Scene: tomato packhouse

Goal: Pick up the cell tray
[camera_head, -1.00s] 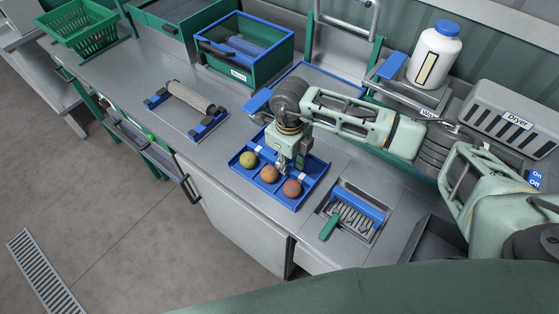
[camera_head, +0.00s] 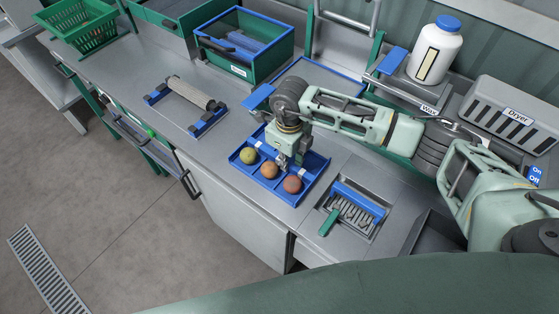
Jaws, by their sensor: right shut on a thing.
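The blue cell tray (camera_head: 268,191) lies on the grey bench in the middle of the head view. A yellow-green tomato (camera_head: 248,156), an orange tomato (camera_head: 269,170) and a red tomato (camera_head: 292,184) sit in a row in its front cells. My right gripper (camera_head: 283,163) points down over the tray, between the orange and red tomatoes and behind them. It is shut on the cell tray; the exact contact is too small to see. The gripper and wrist hide part of the tray's back. My left gripper is out of view.
A roller on a blue frame (camera_head: 188,95) stands to the left. A blue brush in a recess (camera_head: 356,203) with a green handle lies just right of the tray. A white bottle (camera_head: 436,52) and a grey dryer (camera_head: 509,113) stand at the back right. Bench between roller and tray is clear.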

